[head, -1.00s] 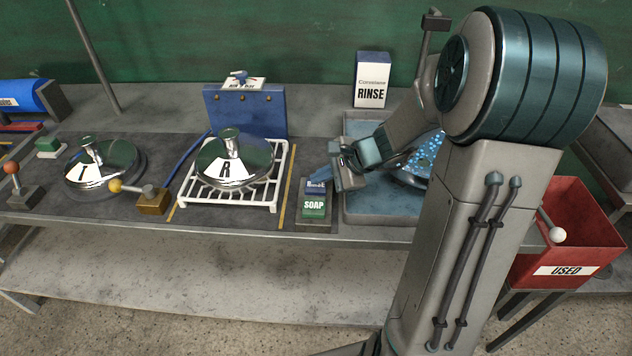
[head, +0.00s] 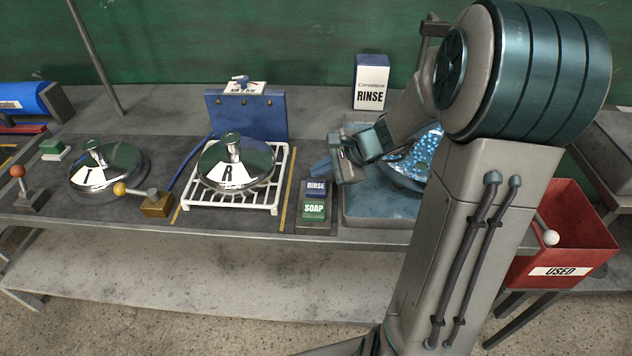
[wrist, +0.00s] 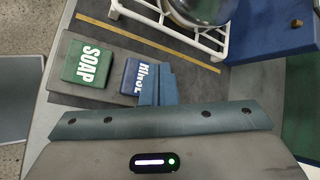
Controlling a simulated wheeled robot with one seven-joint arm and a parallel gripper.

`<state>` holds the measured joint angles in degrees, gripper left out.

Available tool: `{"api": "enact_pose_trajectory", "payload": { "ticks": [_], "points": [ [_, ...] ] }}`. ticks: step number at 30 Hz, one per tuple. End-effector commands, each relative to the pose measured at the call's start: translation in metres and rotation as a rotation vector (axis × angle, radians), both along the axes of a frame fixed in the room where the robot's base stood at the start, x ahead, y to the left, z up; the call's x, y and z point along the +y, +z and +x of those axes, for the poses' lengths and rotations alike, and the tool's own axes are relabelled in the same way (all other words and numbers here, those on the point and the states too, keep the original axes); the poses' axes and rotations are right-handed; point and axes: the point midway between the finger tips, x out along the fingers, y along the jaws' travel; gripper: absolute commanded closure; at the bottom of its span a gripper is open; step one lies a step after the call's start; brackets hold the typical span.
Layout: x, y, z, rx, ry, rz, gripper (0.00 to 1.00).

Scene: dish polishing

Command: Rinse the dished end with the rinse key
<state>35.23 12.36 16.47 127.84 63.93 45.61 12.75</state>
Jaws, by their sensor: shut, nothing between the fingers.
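The rinse key (head: 316,187) is a small blue block with white lettering, beside the green soap key (head: 314,210). In the wrist view the rinse key (wrist: 138,77) is partly covered by my fingers. My gripper (head: 320,167) is shut and empty, its blue fingertips just behind and above the rinse key; in the wrist view the fingertips (wrist: 158,84) overlap the key's right part. A gap shows in the head view. The dished end (head: 412,160) sits in the grey basin at right, covered with blue-white foam and partly hidden by my arm.
A white rack (head: 268,206) holds a shiny dished end marked R (head: 252,165), left of the keys. Another marked T (head: 122,165) lies further left. A box lettered RINSE (head: 369,82) stands behind the basin. A red USED bin (head: 590,240) is at right.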

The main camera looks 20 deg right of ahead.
Motion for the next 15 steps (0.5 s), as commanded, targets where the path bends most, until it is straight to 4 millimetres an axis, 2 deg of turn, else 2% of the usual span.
{"api": "enact_pose_trajectory", "payload": {
  "ticks": [1, 7, 15],
  "points": [
    [0.0, 0.01, 0.0, -0.001, 0.001, 0.0, 1.0],
    [0.0, 0.03, 0.0, -0.001, 0.001, -0.002, 1.0],
    [0.0, 0.033, 0.0, -0.001, 0.0, -0.001, 1.0]
  ]
}}
